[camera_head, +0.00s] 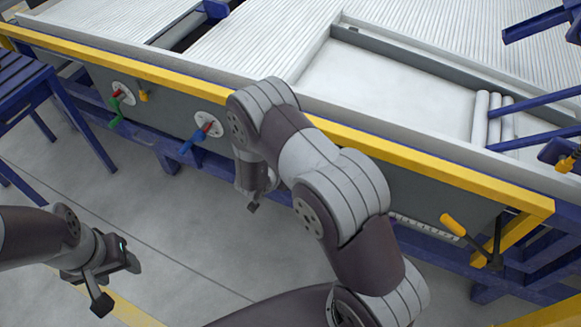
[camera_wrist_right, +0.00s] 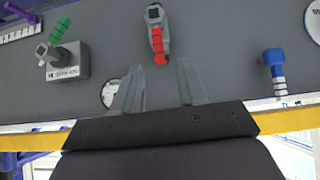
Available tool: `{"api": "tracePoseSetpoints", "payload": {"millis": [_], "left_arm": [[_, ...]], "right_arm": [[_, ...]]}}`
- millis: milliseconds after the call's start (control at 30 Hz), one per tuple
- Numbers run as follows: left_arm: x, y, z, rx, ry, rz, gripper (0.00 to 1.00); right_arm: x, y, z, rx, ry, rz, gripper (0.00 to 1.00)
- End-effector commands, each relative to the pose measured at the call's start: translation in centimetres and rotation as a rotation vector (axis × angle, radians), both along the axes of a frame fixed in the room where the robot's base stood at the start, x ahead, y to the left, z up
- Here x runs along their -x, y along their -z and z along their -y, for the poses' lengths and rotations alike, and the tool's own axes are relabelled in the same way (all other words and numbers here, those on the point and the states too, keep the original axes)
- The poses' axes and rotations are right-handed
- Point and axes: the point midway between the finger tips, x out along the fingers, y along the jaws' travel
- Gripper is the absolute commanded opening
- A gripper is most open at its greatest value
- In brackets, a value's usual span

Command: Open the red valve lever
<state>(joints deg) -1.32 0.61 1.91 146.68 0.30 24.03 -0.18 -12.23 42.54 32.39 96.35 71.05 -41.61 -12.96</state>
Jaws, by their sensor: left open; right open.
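In the right wrist view, the red valve lever (camera_wrist_right: 158,42) has a grey pivot and a ribbed red handle on the grey panel. My right gripper (camera_wrist_right: 161,66) is open, its fingertips spread on either side of the line of the handle, near its red end. I see no contact, and the depth gap is hard to tell. In the head view, my right arm covers this part of the panel, and little of the right gripper shows. My left gripper (camera_head: 117,283) is open and empty over the floor at lower left, away from the panel.
In the wrist view, a green handle (camera_wrist_right: 60,30) is left of the red lever and a blue one (camera_wrist_right: 276,65) right. The head view shows the blue handle (camera_head: 195,140), a small red handle (camera_head: 118,94) farther left, a yellow rail (camera_head: 430,155) and a yellow-handled lever (camera_head: 453,225).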

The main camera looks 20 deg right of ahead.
Motion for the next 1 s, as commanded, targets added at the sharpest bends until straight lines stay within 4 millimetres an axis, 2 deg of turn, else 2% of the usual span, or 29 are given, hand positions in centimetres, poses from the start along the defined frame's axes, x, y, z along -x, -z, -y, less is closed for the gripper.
{"api": "tracePoseSetpoints", "payload": {"millis": [33, 200, 800, 867, 933, 967, 1000], "left_arm": [[0.0, -0.4, 0.0, 0.000, 0.000, 0.000, 0.55], [0.0, -0.7, 0.0, 0.000, 0.000, 0.000, 0.55], [0.0, -0.7, 0.0, 0.000, 0.000, 0.000, 0.55], [0.0, -0.7, 0.0, 0.000, 0.000, 0.000, 0.55], [0.0, -0.7, 0.0, 0.000, 0.000, 0.000, 0.55], [0.0, -1.1, 0.0, 0.000, 0.000, 0.000, 0.55], [0.0, -2.3, 0.0, 0.000, 0.000, -0.001, 0.55]], "right_arm": [[0.5, -1.1, -0.7, 0.000, -0.004, 0.001, 0.41], [1.6, -2.6, -1.9, 0.000, 0.000, 0.000, 0.41], [1.8, -2.6, -2.3, -0.015, 0.004, -0.001, 0.41], [2.1, -1.6, -3.5, -0.073, -0.028, -0.032, 0.41], [4.0, 0.0, -6.3, -0.190, -0.164, -0.154, 0.41], [5.1, -0.7, -8.1, -0.261, -0.258, -0.221, 0.41], [6.9, -3.5, -10.0, -0.349, -0.386, -0.317, 0.41]]}}
